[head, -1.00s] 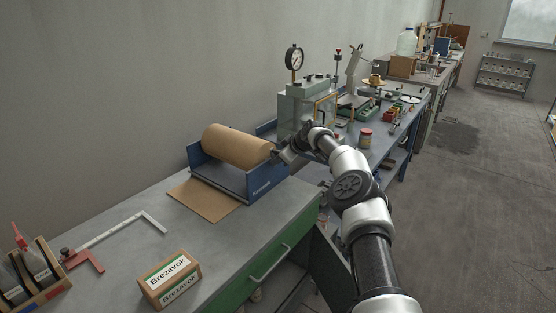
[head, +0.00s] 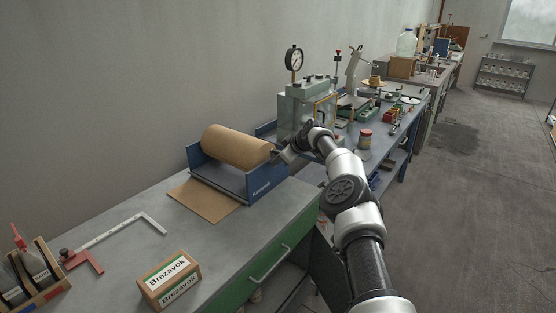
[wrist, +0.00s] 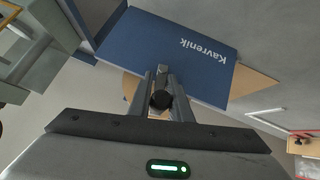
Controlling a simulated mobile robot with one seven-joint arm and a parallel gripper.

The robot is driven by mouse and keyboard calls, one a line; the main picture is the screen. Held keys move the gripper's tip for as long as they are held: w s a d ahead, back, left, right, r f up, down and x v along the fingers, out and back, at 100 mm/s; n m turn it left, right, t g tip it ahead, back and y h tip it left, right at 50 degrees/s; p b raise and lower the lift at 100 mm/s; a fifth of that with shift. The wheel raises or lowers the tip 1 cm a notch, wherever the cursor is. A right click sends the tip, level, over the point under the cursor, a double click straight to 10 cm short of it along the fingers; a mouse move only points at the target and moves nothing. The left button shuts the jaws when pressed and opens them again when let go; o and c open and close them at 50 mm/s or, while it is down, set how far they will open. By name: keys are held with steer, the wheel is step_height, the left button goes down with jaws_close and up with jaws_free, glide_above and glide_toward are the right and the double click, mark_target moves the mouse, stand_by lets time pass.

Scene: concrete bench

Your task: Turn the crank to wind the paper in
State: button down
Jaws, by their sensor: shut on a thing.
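A roll of brown paper (head: 236,147) lies across a blue dispenser (head: 268,186) on the near bench. A flat tongue of paper (head: 206,200) reaches out of its front onto the bench top. My gripper (head: 279,157) is at the right end of the dispenser. In the wrist view my gripper (wrist: 161,97) is shut on the dark crank knob (wrist: 161,99), beside the blue side panel (wrist: 190,50) marked Kavrenik. In the head view my gripper hides the crank.
A gauge press (head: 303,105) and a jar (head: 365,138) stand on the bench behind. The bench top right of the paper is clear.

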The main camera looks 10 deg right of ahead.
steer(key=shift+w+d+r, duration=0.3)
steer(key=shift+d+r, duration=0.2)
steer(key=shift+r, duration=0.05)
steer(key=c, duration=1.6)
jaws_free()
steer(key=shift+w+f, duration=0.1)
steer(key=shift+f, duration=0.05)
steer(key=shift+c, duration=0.2)
steer(key=shift+f, duration=0.1)
steer(key=shift+a+f, duration=0.1)
steer(key=shift+a, duration=0.1)
steer(key=shift+s, duration=0.2)
steer(key=b+v, duration=0.1)
steer(key=v, duration=1.6)
steer(key=shift+s+b, duration=0.2)
steer(key=shift+b, duration=0.1)
